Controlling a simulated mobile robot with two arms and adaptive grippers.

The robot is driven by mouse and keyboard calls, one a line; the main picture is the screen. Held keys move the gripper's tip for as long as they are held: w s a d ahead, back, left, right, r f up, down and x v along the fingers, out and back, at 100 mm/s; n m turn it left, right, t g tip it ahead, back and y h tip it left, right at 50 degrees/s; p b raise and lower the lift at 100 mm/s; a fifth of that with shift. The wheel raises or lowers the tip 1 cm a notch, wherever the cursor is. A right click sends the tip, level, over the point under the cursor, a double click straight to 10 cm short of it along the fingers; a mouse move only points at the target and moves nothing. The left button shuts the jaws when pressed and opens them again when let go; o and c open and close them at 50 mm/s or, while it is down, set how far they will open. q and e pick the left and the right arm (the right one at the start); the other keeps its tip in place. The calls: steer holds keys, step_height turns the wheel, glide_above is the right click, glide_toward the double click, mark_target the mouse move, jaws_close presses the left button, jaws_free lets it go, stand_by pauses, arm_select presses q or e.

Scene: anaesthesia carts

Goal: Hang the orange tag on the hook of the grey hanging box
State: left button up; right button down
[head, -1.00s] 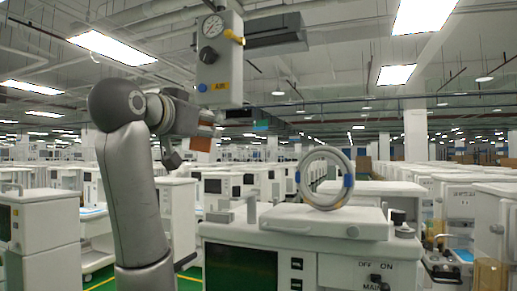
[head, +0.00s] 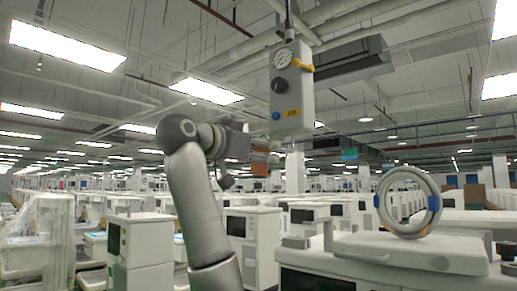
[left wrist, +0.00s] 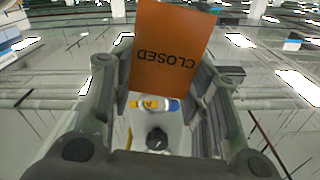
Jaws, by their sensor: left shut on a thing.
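My left gripper (head: 262,154) is shut on the orange tag (head: 259,170). The tag hangs just below the fingers in the head view. In the left wrist view the tag (left wrist: 170,48) stands out between the fingers, with "CLOSED" upside down on it. The grey hanging box (head: 294,105) hangs from above, to the upper right of the gripper in the head view, with a gauge, black knob, blue button and yellow lever. It also shows beyond the fingers in the left wrist view (left wrist: 172,138). The tag appears apart from the box. My right gripper is out of view.
A white machine (head: 375,255) stands at the lower right with a ring-shaped coiled hose (head: 381,203) upright on top. White carts (head: 140,245) fill the floor behind. A dark ceiling unit (head: 350,62) is behind the box. Air around the gripper looks free.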

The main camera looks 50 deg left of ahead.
arm_select(q)
steer(key=shift+w, duration=0.55)
steer(key=shift+w+a+f+p, duration=0.15)
steer(key=shift+w+a+p, duration=0.15)
steer(key=shift+w, duration=0.25)
steer(key=shift+w+p, duration=0.5)
steer(key=shift+w, duration=1.15)
steer(key=shift+c, duration=0.3)
steer(key=shift+w+p, duration=0.2)
steer(key=shift+p, duration=0.1)
steer(key=shift+c, duration=1)
steer(key=shift+w+a+f, duration=0.1)
steer(key=shift+w+f, duration=0.05)
steer(key=shift+w, duration=0.1)
steer(key=shift+w+f, duration=0.55)
steer(key=shift+w, duration=0.2)
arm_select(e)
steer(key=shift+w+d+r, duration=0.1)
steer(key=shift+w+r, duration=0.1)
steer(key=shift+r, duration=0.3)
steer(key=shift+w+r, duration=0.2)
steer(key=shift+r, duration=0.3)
